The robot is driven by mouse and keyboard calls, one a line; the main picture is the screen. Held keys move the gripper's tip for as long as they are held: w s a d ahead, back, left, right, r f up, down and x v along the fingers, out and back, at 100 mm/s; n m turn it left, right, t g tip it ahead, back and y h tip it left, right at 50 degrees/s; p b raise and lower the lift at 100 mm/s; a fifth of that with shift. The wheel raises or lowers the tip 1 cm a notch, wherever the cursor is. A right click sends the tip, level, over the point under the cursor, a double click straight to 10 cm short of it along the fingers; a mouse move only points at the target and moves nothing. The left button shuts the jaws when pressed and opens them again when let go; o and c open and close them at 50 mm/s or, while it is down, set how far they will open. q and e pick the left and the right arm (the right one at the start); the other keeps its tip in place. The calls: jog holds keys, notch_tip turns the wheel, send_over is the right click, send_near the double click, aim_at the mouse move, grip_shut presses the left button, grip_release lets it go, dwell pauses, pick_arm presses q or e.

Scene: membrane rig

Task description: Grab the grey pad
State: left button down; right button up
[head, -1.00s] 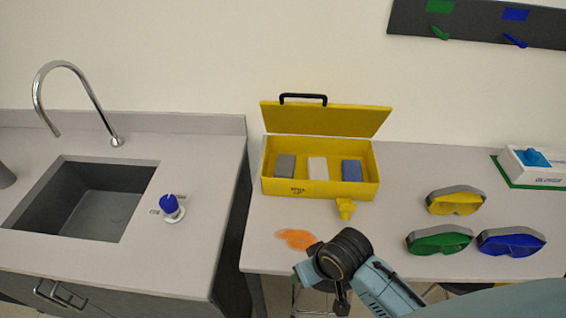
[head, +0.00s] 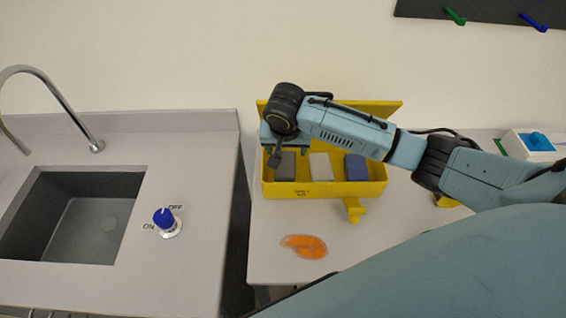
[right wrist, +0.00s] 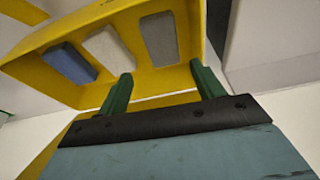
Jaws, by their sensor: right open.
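The grey pad (head: 285,167) lies in the left part of an open yellow box (head: 320,191), beside a white pad (head: 321,167) and a blue pad (head: 356,167). My right gripper (head: 287,150) is above the box's left end, over the grey pad, and partly hides it. In the right wrist view its two green fingers (right wrist: 163,84) are spread with nothing between them. The grey pad (right wrist: 159,38) shows ahead of them, apart from the fingers. My left gripper is not in view.
The box's yellow lid stands raised behind my right arm. An orange spill (head: 304,246) is on the table in front of the box. A sink (head: 75,215) and a blue knob (head: 164,218) are at the left, across a gap.

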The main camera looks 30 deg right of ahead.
send_over(285, 164)
jog(key=s, duration=0.2)
jog(key=f, duration=0.5)
jog(key=shift+s+a+f, duration=0.1)
jog(key=shift+a+f, duration=0.15)
jog(key=shift+a, duration=0.1)
jog(key=shift+w+x, duration=0.2)
jog(key=shift+x, duration=2.6)
jog(key=shift+a, duration=0.1)
jog(key=shift+c, duration=0.5)
jog(key=c, duration=0.6)
jog(key=shift+r, duration=0.1)
jog(key=shift+c, duration=0.2)
